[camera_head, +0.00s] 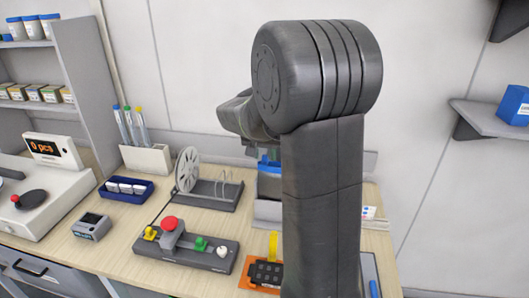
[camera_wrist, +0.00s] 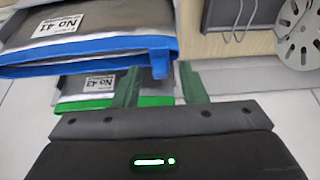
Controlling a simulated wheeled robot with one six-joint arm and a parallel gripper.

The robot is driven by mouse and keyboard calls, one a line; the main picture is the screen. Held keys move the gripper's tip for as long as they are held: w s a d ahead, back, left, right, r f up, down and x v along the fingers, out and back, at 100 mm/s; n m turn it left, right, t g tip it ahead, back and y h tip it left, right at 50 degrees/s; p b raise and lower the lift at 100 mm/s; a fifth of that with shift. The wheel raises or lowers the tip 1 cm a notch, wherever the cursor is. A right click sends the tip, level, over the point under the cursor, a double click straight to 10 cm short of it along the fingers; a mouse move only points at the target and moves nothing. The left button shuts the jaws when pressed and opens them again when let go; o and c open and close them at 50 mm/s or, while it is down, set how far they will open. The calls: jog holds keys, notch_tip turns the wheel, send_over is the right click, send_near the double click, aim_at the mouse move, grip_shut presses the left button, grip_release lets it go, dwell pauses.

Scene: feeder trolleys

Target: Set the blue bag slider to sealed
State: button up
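The blue bag (camera_wrist: 75,48) lies across the upper left of the wrist view, a grey bag with a blue edge and an upside-down "No 41" label. Its blue slider (camera_wrist: 160,65) is a small tab at the right end of the blue edge. My gripper (camera_wrist: 158,76) is open, with its two green fingers apart. In this view the slider appears between the fingertips; I cannot tell whether they touch it. In the head view, blue bag tops (camera_head: 268,163) show partly behind my arm, which hides my gripper.
A reel stand (camera_head: 212,190) and a button box (camera_head: 187,250) stand left of the bags. An orange-based black tray (camera_head: 265,273) is in front. A wall shelf (camera_head: 490,118) is at right.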

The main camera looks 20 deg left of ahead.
grip_shut()
jog(key=w+d, duration=0.1)
jog(key=d, duration=0.6)
jog(key=w+d, duration=0.2)
jog(key=d, duration=0.5)
jog(key=w+d+b, duration=0.1)
jog(key=w+d, duration=0.1)
jog(key=d, duration=0.6)
jog(key=shift+w+d, duration=0.1)
jog(key=shift+w, duration=0.1)
grip_release()
jog(key=b+v, duration=0.1)
jog(key=v, duration=1.3)
